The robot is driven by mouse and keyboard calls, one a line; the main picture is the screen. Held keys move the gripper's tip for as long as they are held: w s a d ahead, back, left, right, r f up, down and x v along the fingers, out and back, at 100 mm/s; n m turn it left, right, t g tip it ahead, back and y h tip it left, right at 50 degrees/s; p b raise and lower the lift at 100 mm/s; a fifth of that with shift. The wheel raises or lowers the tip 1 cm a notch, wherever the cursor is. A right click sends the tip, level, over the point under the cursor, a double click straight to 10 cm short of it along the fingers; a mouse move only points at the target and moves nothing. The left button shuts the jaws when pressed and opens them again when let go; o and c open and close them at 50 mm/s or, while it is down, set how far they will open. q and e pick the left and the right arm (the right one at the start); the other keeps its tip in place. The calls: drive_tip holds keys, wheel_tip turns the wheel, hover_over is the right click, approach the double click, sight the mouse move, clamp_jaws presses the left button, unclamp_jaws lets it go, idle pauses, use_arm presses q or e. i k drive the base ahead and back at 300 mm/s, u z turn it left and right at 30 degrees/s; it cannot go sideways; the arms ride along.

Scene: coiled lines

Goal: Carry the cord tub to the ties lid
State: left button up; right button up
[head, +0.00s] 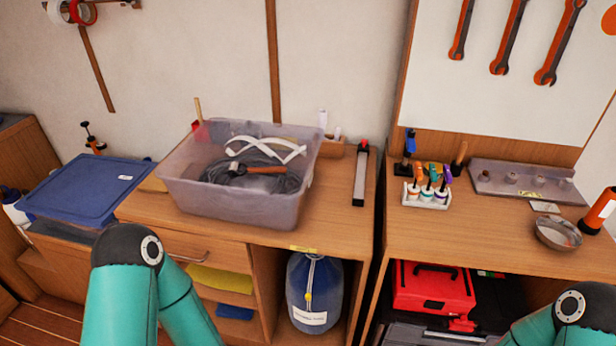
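A translucent grey-lilac tub (242,203) stands upright on the left wooden bench. Inside it lie a dark coiled cord (278,184), white straps (270,149) and a wooden-handled tool (262,170). A flat blue lid (85,197) with a small white label sits left of the bench on a lower box; its label is too small to read, so I cannot tell whether it is the ties lid. My teal arms show at the bottom left and bottom right, apart from the tub. Both grippers are out of the picture.
The left bench top (325,222) has free room right of the tub. A dark bar with a red end (360,172) lies there. The right bench holds a bottle rack (427,195) and a metal bowl (558,233).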

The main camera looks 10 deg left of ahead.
sight(89, 182)
drive_tip(key=u, duration=0.55)
drive_tip(key=i, duration=0.15)
drive_tip(key=z, duration=1.95)
drive_tip(key=k, duration=1.45)
drive_tip(key=z, duration=1.6)
drive_tip(key=i, duration=0.1)
drive_tip(key=u, duration=3.1)
drive_tip(key=i, duration=1.05)
drive_tip(key=z, duration=0.05)
